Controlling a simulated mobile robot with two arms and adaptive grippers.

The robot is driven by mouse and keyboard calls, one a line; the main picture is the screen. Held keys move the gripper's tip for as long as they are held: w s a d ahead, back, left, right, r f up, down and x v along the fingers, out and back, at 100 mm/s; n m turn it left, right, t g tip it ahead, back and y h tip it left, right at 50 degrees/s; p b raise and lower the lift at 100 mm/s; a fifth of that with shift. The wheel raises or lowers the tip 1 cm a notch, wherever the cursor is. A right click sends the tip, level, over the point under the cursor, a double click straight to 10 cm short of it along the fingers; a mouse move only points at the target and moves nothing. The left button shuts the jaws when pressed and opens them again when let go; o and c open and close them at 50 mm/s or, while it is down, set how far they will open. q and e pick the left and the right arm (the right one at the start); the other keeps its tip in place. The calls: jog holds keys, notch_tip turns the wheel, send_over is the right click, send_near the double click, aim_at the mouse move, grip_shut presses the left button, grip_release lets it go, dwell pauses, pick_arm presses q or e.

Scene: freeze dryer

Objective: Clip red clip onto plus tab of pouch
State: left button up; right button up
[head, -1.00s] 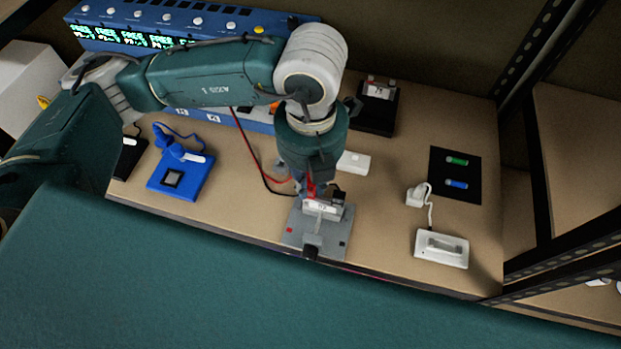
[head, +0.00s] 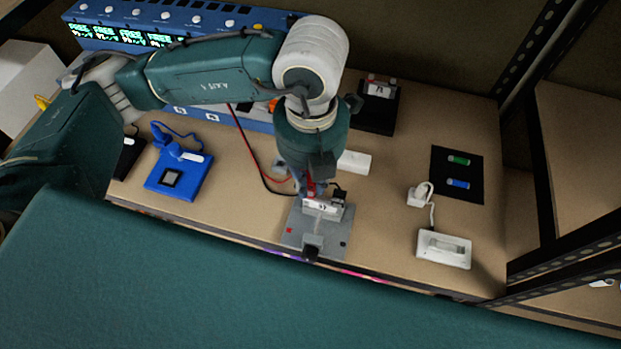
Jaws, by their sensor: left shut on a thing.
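My left gripper (head: 312,188) points down at the back edge of the grey fixture and is shut on the red clip (head: 310,189). The clip shows only as a small red patch between the fingers. A white pouch (head: 320,208) lies in the grey fixture (head: 300,237), right in front of the clip. A black clip (head: 338,194) sits at the pouch's back right. The gripper hides the plus tab, so I cannot tell whether the red clip is around it or just beside it. My right gripper is out of view.
Red and black leads run from the blue instrument (head: 150,30) behind my arm. A blue device (head: 180,174) stands left, a white device (head: 443,249) right, and a black mat (head: 456,176) with two cells behind it. A black stand (head: 376,105) is at the back.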

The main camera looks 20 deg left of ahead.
pick_arm(q)
jog(key=shift+b, duration=0.6)
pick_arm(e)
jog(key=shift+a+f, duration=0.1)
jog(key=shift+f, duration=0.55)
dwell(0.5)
pick_arm(q)
jog(key=shift+f, duration=0.15)
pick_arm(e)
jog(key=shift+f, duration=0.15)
pick_arm(q)
jog(key=shift+a+f+b, duration=0.1)
jog(key=shift+f+b, duration=0.2)
jog(key=shift+b, duration=0.1)
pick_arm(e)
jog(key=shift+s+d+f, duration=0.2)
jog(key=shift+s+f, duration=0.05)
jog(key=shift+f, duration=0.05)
pick_arm(q)
jog(key=shift+f+b, duration=0.25)
jog(key=shift+b, duration=0.1)
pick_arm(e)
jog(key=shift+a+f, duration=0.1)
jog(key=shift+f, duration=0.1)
